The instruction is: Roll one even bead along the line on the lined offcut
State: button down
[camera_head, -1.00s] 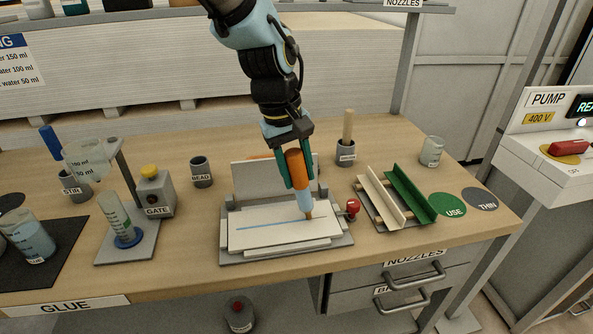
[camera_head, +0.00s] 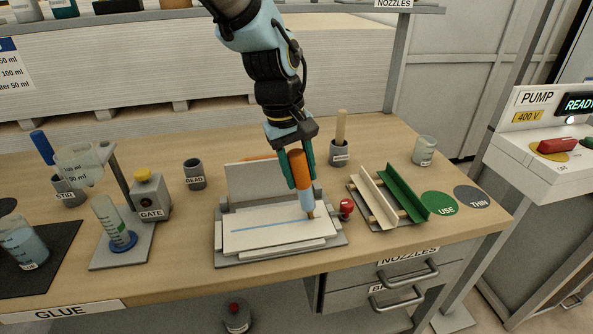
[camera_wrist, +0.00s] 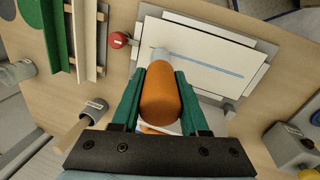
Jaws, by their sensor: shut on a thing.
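The lined offcut (camera_head: 262,238) is a white board with a straight blue line (camera_head: 268,226) along it, lying in a grey fixture (camera_head: 232,259) on the bench. My gripper (camera_head: 301,176) is shut on an orange tool (camera_head: 299,166) with a pale blue lower part and a brown tip. The tool stands nearly upright, its tip at the right end of the blue line; I cannot tell whether it touches the board. In the wrist view, the orange tool (camera_wrist: 160,95) sits between the green fingers and hides its own tip. The line (camera_wrist: 205,61) runs away to the right.
A red knob (camera_head: 346,207) is at the fixture's right side. A rack with white and green angle strips (camera_head: 404,192) stands further right, near the USE disc (camera_head: 438,204). The BEAD cup (camera_head: 194,174) and GATE block (camera_head: 149,195) are left. A raised plate (camera_head: 258,181) stands behind the offcut.

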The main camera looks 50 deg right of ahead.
jog(key=shift+s+d, duration=0.1)
jog(key=shift+s, duration=0.05)
jog(key=shift+s+d, duration=0.25)
jog(key=shift+d, duration=0.1)
jog(key=shift+s+d, duration=0.1)
jog(key=shift+d, duration=0.05)
dwell(0.5)
jog(key=shift+s+d+p, duration=0.2)
jog(key=shift+p, duration=0.15)
jog(key=shift+s+d, duration=0.1)
jog(key=shift+d, duration=0.05)
jog(key=shift+s+d, duration=0.2)
jog(key=shift+d, duration=0.05)
jog(key=shift+r+p, duration=0.15)
jog(key=shift+p, duration=0.15)
jog(key=s+d+p+v, duration=0.1)
jog(key=p+v, duration=0.4)
jog(key=v, duration=0.1)
jog(key=shift+r, duration=0.4)
dwell(0.3)
jog(key=shift+w, duration=0.15)
